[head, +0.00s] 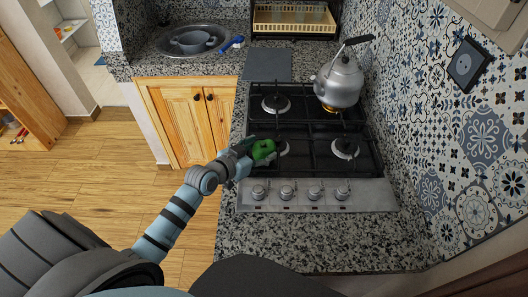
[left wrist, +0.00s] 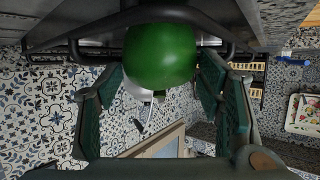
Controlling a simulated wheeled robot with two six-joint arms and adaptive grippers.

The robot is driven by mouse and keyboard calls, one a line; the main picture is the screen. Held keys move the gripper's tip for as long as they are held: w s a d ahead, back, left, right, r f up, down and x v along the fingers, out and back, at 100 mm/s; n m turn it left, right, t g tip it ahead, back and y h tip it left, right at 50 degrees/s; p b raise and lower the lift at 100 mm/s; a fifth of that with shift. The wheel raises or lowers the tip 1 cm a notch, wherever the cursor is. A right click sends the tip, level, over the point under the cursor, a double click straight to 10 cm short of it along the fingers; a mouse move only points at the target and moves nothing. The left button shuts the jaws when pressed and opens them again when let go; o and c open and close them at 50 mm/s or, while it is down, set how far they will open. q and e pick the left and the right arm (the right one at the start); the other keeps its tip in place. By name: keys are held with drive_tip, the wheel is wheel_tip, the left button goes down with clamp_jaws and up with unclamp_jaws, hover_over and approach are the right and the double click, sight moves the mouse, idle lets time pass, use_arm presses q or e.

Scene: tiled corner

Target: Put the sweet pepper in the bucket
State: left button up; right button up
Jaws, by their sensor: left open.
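The green sweet pepper (head: 263,149) sits at the front left of the stove top, by the left front burner. My left gripper (head: 247,152) reaches it from the left and is open. In the left wrist view the pepper (left wrist: 160,52) shows large between the two open fingers of my left gripper (left wrist: 160,78), towards their tips; whether they touch it I cannot tell. A grey round vessel (head: 191,43) with side handles sits in the sink; I cannot tell whether it is the bucket. My right gripper is not in view.
A metal kettle (head: 340,82) stands on the back right burner, with a flame glow below it. Black grates cover the stove (head: 310,130); knobs line its front. A blue brush-like item (head: 232,43) lies beside the sink (head: 167,47). The front granite counter (head: 320,232) is clear.

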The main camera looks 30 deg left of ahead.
sight(260, 149)
use_arm(q)
drive_tip(key=shift+w+d, duration=0.1)
drive_tip(key=c, duration=1)
drive_tip(key=shift+r, duration=0.55)
wheel_tip(260, 149, up, 19)
drive_tip(key=p, duration=0.3)
drive_tip(key=shift+p, duration=0.4)
drive_tip(key=s+d+r+m+g+h+b, duration=0.2)
drive_tip(key=s+d+r+m+g+h, duration=0.1)
drive_tip(key=s+d+r+m+h, duration=0.3)
drive_tip(key=s+f+g+b, duration=0.1)
drive_tip(key=s+f, duration=0.2)
drive_tip(key=s+d+f+m+h+b, duration=0.1)
drive_tip(key=s+f, duration=0.2)
drive_tip(key=s+f+m+g+h+b, duration=0.1)
drive_tip(key=s+f, duration=0.2)
drive_tip(key=f, duration=0.1)
drive_tip(key=shift+s+d+f+g, duration=0.1)
drive_tip(key=shift+d+g, duration=0.2)
drive_tip(key=shift+d, duration=0.1)
